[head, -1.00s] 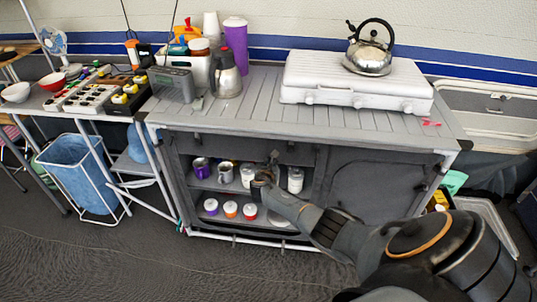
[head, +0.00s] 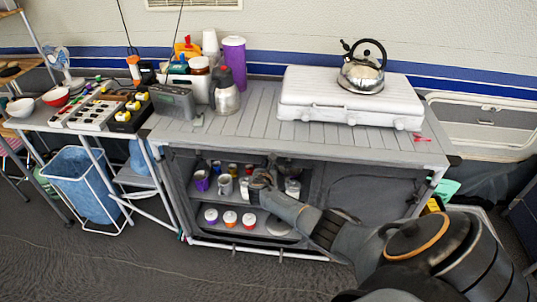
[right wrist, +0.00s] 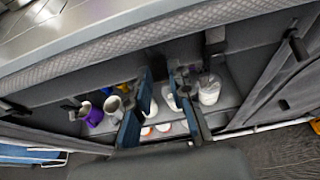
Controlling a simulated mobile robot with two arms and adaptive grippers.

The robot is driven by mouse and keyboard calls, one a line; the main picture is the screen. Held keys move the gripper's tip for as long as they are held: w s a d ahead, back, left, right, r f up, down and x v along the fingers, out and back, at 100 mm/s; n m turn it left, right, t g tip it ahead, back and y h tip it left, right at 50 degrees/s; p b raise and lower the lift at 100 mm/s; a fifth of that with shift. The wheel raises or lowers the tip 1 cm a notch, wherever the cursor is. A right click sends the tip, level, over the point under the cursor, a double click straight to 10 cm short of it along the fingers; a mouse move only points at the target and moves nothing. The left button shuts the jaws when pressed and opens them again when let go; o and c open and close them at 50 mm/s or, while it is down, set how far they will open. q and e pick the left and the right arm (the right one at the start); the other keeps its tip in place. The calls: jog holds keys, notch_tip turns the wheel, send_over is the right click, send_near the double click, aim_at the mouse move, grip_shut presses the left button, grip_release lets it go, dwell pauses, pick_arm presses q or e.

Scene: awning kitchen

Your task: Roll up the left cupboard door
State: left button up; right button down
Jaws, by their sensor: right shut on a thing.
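The left cupboard (head: 178,178) under the grey table is open at the front, showing two shelves of cups and jars. Its dark fabric door (right wrist: 105,68) is up along the top of the opening in the right wrist view; where its lower edge lies is hard to tell. My right gripper (head: 262,178) is in front of the upper shelf, near the opening's middle. In the right wrist view, my right gripper's fingers (right wrist: 164,82) point into the opening, shut on what I take to be the door; the held part is largely hidden. My left gripper is not in view.
A purple mug (head: 201,181), a metal mug (head: 225,185) and a white jar (head: 293,189) stand on the upper shelf. Small capped jars (head: 230,218) stand below. A kettle (head: 362,77) and white stove case (head: 350,99) are on the table. The floor in front is clear.

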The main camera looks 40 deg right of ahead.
jog(key=shift+w+d+r, duration=0.1)
jog(key=shift+w+r, duration=0.1)
jog(key=shift+r, duration=0.2)
jog(key=c, duration=1.2)
grip_release()
jog(key=shift+s, duration=0.1)
jog(key=shift+s+f, duration=0.1)
jog(key=shift+f, duration=0.1)
jog(key=v, duration=1.2)
